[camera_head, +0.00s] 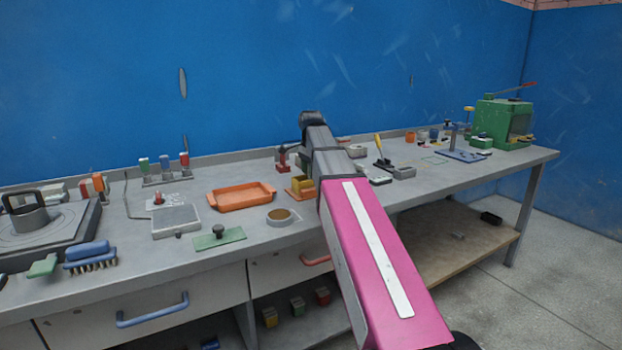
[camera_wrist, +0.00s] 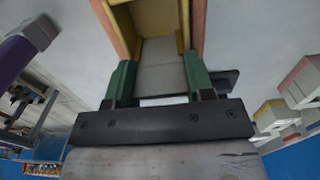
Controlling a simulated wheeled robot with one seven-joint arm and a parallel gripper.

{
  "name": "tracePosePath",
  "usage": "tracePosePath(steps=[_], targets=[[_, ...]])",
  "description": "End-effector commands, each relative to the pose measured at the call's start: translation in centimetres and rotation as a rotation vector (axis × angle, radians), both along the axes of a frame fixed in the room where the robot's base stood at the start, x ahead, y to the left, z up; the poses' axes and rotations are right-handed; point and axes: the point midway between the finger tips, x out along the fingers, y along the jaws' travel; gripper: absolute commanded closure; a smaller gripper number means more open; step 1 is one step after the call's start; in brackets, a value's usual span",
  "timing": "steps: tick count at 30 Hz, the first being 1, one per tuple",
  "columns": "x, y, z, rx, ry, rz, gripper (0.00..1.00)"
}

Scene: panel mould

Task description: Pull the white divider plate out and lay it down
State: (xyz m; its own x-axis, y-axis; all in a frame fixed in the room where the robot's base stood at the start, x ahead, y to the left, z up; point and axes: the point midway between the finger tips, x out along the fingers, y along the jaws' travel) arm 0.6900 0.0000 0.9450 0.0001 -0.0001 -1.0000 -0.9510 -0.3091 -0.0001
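The mould shows in the wrist view as a box with yellow (camera_wrist: 125,22) and orange walls. In the head view its yellow part (camera_head: 302,184) sits beside my arm, partly covered by it. My gripper (camera_wrist: 160,76) has two green fingers set well apart at the mould's near side. A pale grey-white face (camera_wrist: 162,78), which may be the divider plate, fills the space between the fingers. I cannot tell whether the fingers touch it. A brighter white strip shows lower, near the gripper body. In the head view my arm hides the fingers and the plate.
An orange tray (camera_head: 241,196) stands left of the mould on the grey bench (camera_head: 335,233). A tape roll (camera_head: 283,217) and a green plate with a knob (camera_head: 219,238) lie in front. A grey block (camera_head: 176,221) lies further left. Small tools stand to the right.

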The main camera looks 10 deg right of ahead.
Motion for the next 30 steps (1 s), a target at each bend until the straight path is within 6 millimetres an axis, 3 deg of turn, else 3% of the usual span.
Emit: tracePosePath(steps=[8,30], targets=[[0.0,0.0,0.2,0.000,0.000,0.000,0.85],[0.1,0.0,3.3,0.000,0.000,0.000,0.85]])
